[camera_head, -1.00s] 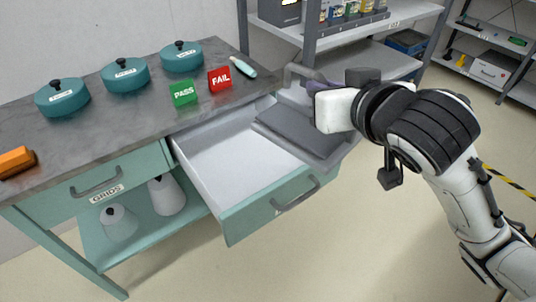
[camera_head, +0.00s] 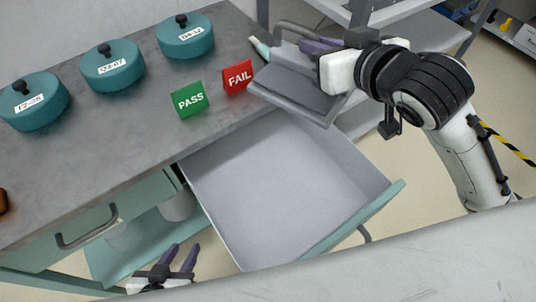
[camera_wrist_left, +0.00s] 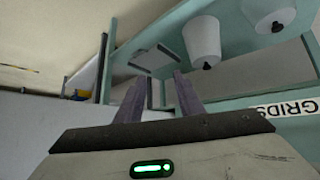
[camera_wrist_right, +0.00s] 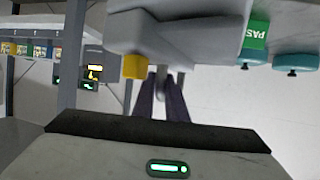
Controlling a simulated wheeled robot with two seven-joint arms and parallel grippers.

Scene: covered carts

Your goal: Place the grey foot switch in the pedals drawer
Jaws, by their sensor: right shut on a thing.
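The grey foot switch (camera_head: 296,84), a broad flat grey body with a bent bar, is held tilted above the bench edge and the drawer's far corner. My right gripper (camera_head: 318,47) is shut on it. In the right wrist view its grey body (camera_wrist_right: 175,30) with a yellow part lies just beyond the fingers. The open drawer (camera_head: 285,185) is pulled out from the teal bench and its visible floor is empty. Its label is not visible now. My left gripper (camera_head: 182,258) is open and empty, low beside the drawer's left side.
On the grey benchtop stand three teal lidded pots (camera_head: 113,66), a green PASS sign (camera_head: 189,99) and a red FAIL sign (camera_head: 237,77). A shut drawer (camera_head: 85,232) is at left, labelled GRIDS in the left wrist view (camera_wrist_left: 290,107). A shelf rack stands behind.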

